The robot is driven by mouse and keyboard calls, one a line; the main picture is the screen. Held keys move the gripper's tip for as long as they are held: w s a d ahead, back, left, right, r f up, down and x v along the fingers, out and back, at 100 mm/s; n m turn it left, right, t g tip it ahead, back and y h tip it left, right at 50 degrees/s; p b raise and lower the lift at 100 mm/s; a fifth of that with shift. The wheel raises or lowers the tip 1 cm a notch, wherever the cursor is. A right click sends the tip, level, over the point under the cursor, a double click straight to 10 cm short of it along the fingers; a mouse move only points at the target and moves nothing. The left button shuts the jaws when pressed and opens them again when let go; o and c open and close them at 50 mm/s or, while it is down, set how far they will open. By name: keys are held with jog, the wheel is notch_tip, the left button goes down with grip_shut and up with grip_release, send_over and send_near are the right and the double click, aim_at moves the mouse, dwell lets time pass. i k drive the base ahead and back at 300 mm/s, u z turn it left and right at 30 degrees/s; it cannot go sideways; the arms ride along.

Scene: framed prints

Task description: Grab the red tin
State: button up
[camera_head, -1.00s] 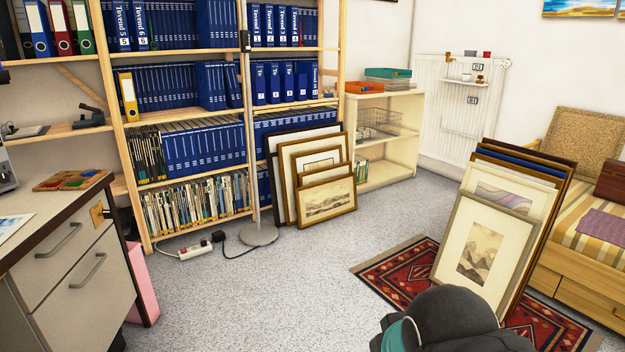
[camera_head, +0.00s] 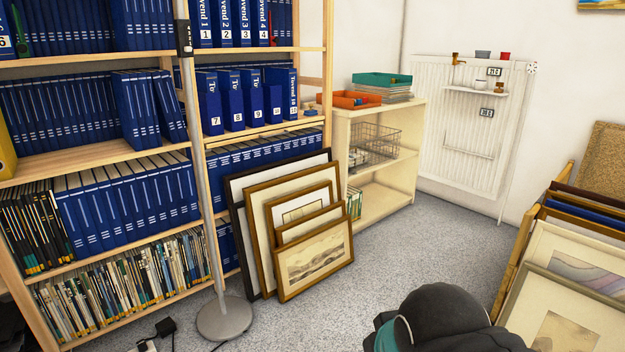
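A small red object (camera_head: 505,56), which may be the red tin, sits on top of the white radiator (camera_head: 455,130) against the back wall. It is small in view, so I cannot make out its details. A similar small grey object (camera_head: 482,54) stands just left of it. A dark rounded part of my arm with a teal band shows at the bottom centre right. My gripper's fingers are not in view, and the red object is well away across the floor.
A cream shelf unit (camera_head: 384,128) with an orange tray (camera_head: 350,100) and a teal tray (camera_head: 382,79) stands left of the radiator. Framed prints lean at the bookcase (camera_head: 301,220) and at the right (camera_head: 570,275). A lamp base (camera_head: 224,318) stands left. Grey floor between is clear.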

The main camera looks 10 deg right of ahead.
aim_at(505, 56)
jog(key=z, duration=0.3)
jog(key=i, duration=2.35)
jog(key=z, duration=0.95)
jog(key=i, duration=2)
jog(key=z, duration=0.65)
jog(key=i, duration=0.65)
jog(key=u, duration=0.4)
jog(key=k, duration=1)
jog(key=z, duration=0.5)
jog(key=i, duration=1.3)
jog(key=u, duration=0.45)
